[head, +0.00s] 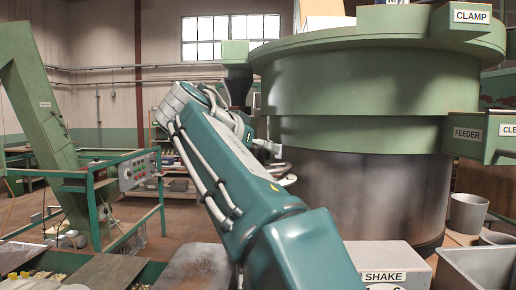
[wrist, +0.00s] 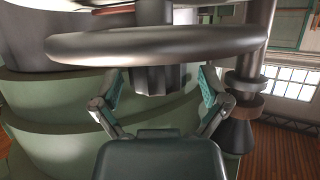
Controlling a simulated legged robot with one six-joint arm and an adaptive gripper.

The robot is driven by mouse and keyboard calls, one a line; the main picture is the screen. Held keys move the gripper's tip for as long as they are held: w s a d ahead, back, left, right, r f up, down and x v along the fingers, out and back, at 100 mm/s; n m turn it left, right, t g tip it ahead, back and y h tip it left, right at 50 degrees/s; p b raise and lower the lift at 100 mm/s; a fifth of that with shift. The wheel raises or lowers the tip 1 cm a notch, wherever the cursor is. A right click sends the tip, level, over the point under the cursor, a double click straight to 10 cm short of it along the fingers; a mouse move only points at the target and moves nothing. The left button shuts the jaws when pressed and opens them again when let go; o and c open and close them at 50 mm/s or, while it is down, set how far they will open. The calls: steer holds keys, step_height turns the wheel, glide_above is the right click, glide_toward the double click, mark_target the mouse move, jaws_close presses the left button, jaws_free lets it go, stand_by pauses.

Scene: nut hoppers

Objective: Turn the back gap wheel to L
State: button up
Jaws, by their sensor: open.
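A grey metal wheel (wrist: 85,46) crosses the upper part of the wrist view, with its ribbed hub (wrist: 157,78) below the rim. In the head view a small part of a wheel (head: 284,181) shows beside the large green drum, just past my arm's end. My gripper (wrist: 160,76) is open, its two fingers spread on either side of the hub and apart from it. In the head view my gripper (head: 268,147) is small and partly hidden by my arm. No L mark on the wheel can be read, and I cannot tell its setting.
The big green drum (head: 362,95) fills the right, with CLAMP (head: 472,17) and FEEDER (head: 467,133) labels. A dark funnel (wrist: 236,132) hangs right of my gripper in the wrist view. A SHAKE box (head: 385,277) and a green conveyor (head: 40,110) stand nearby.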

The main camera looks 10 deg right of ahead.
steer(key=shift+a, duration=0.2)
steer(key=shift+d, duration=0.25)
steer(key=c, duration=1.1)
steer(key=shift+c, duration=0.2)
steer(key=shift+n+t+y, duration=0.6)
steer(key=shift+n+y, duration=0.1)
steer(key=shift+n, duration=0.1)
steer(key=o, duration=1.1)
steer(key=shift+a, duration=0.1)
steer(key=shift+o, duration=0.2)
